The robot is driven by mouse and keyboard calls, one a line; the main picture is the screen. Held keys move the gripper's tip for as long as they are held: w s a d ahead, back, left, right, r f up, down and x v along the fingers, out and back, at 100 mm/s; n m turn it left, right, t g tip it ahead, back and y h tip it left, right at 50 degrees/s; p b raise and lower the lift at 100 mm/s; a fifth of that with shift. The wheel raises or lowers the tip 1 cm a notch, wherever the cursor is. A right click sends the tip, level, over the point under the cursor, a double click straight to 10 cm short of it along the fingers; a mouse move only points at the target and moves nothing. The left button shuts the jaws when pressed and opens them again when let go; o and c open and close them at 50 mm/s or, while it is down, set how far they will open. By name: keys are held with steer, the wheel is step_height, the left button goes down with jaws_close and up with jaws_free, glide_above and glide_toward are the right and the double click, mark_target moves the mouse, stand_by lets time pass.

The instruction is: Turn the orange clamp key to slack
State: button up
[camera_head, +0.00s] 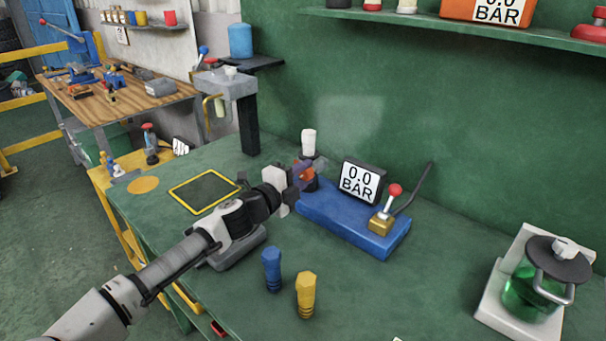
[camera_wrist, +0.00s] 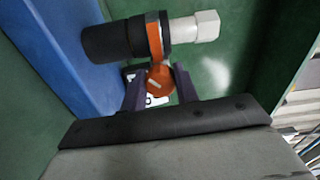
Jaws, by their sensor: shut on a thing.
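The orange clamp key (camera_wrist: 160,80) shows in the wrist view as an orange band around a fitting with a rounded tab facing my gripper. The fitting has a black lower body (camera_wrist: 112,40) and a white hex top (camera_wrist: 205,26). My gripper (camera_wrist: 158,88) is shut on the key's tab, with one dark finger on each side. In the head view, the orange key (camera_head: 302,172) is partly hidden behind my gripper (camera_head: 297,178), at the left end of the blue base (camera_head: 350,226). The white top (camera_head: 309,142) stands upright above it.
A gauge (camera_head: 361,183) reading 0.0 BAR and a red-knobbed lever (camera_head: 393,198) stand on the blue base. A blue fitting (camera_head: 272,269) and a yellow fitting (camera_head: 306,295) stand in front. A green jar (camera_head: 535,290) is at right. A shelf (camera_head: 470,27) hangs above.

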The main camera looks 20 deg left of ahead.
steer(key=o, duration=1)
steer(key=b+v, duration=0.3)
steer(key=v, duration=1.1)
steer(key=shift+w+b, duration=0.1)
steer(key=shift+b, duration=0.2)
